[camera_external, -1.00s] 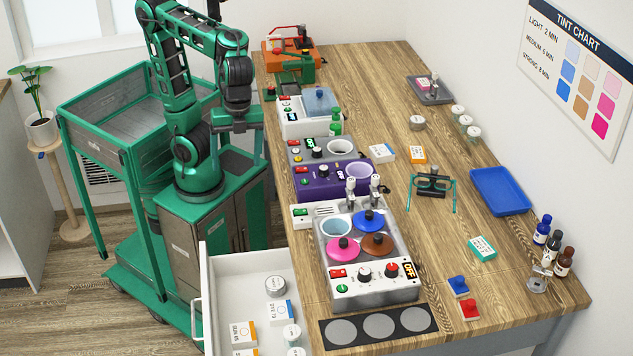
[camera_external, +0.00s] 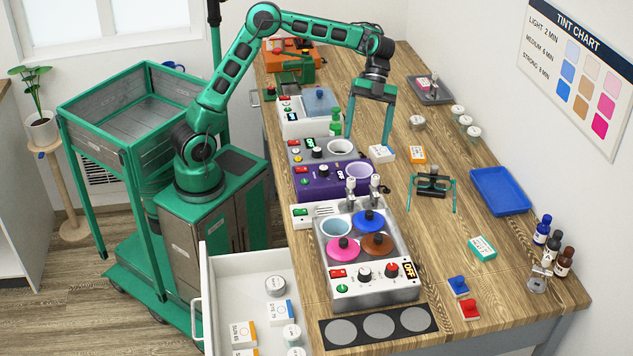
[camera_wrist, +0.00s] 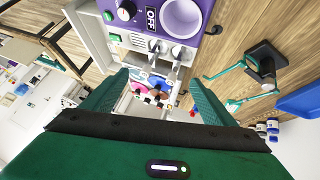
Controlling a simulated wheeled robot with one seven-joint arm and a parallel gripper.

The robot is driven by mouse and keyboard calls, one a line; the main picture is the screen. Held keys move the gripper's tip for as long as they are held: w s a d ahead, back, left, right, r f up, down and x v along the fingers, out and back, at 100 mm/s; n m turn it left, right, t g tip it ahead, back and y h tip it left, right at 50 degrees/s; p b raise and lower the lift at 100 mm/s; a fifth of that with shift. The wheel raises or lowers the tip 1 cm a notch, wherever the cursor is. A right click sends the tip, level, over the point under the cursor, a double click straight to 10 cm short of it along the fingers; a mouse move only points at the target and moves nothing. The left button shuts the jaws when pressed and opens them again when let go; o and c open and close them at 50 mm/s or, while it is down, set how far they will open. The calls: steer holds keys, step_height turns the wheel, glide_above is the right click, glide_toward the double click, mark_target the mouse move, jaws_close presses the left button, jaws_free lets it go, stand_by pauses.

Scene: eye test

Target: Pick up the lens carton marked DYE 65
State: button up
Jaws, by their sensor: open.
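My gripper (camera_external: 369,138) is open and empty, fingers pointing down over the bench near the purple unit. The open drawer (camera_external: 222,268) holds another blue-and-white carton (camera_external: 281,312) and an orange-and-white carton (camera_external: 243,335). The print is too small for me to tell surely which reads DYE 65.
The purple unit (camera_external: 318,186) and the dye bath with coloured lids (camera_external: 398,293) stand along the bench's left side. Glasses on a black stand (camera_external: 432,185) and a blue tray (camera_external: 500,191) are to the right. Bare wood lies between.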

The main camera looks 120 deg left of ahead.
steer(key=s+a+f+t+h, duration=0.1)
steer(key=s+a+t, duration=0.35)
steer(key=a, duration=0.85)
steer(key=s+a+t, duration=0.2)
steer(key=s+a, duration=0.5)
steer(key=a, duration=0.6)
glide_toward(382, 150)
steer(key=shift+w+d+f+g, duration=0.15)
steer(key=shift+w+f+g, duration=0.1)
steer(key=shift+w+f, duration=0.5)
steer(key=shift+d+r+x, duration=0.1)
steer(key=shift+r+x, duration=0.05)
steer(key=shift+x, duration=0.9)
steer(key=shift+d+r+x, duration=0.1)
steer(key=shift+d+x, duration=0.05)
steer(key=shift+x, duration=0.9)
steer(key=shift+d+r+x, duration=0.1)
steer(key=shift+r+x, duration=0.05)
steer(key=shift+x, duration=0.9)
steer(key=c, duration=1.3)
